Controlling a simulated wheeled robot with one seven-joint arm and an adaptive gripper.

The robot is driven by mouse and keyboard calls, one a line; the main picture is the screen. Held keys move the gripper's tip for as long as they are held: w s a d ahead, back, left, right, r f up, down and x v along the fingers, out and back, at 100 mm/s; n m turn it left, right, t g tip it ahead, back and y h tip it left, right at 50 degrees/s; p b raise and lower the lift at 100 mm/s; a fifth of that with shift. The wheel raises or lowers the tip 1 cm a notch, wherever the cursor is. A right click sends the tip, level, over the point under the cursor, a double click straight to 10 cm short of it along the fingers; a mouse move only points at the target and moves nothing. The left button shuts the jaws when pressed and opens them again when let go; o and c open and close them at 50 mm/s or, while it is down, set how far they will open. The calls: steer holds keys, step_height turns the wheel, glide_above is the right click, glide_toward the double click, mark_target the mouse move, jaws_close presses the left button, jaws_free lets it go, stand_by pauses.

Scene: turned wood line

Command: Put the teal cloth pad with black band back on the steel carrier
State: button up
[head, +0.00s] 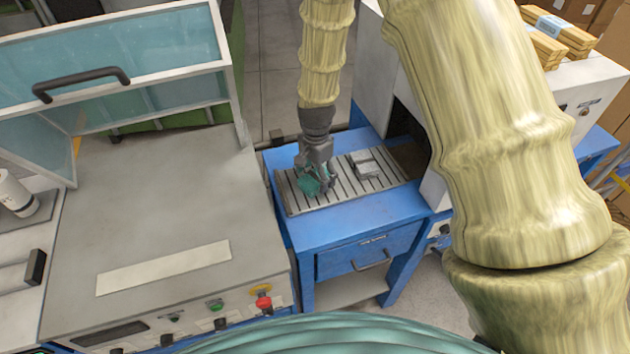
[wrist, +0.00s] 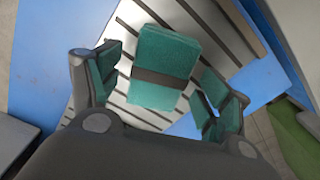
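The teal cloth pad with a black band (wrist: 168,52) is in the middle of the wrist view, over a grey slatted bed. It shows as a small teal patch (head: 308,187) in the head view, partly hidden by my gripper (head: 318,182). In the wrist view my gripper (wrist: 161,66) is open, its teal-lined fingers on either side of the pad with gaps showing. I cannot tell how far the pad is below the fingertips. A small grey metal piece (head: 366,163), probably the steel carrier, sits on the bed to the right of my gripper.
The slatted bed (head: 349,199) lies on a blue table (head: 345,229) with a drawer. A white machine with a dark opening (head: 409,150) stands close on the right. A grey bench (head: 150,200) with a glazed hood (head: 120,50) is on the left.

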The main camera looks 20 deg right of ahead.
mark_target(316, 178)
step_height(316, 178, up, 10)
steer(key=b, duration=0.3)
stand_by(0.3)
steer(key=shift+f, duration=0.15)
stand_by(1.2)
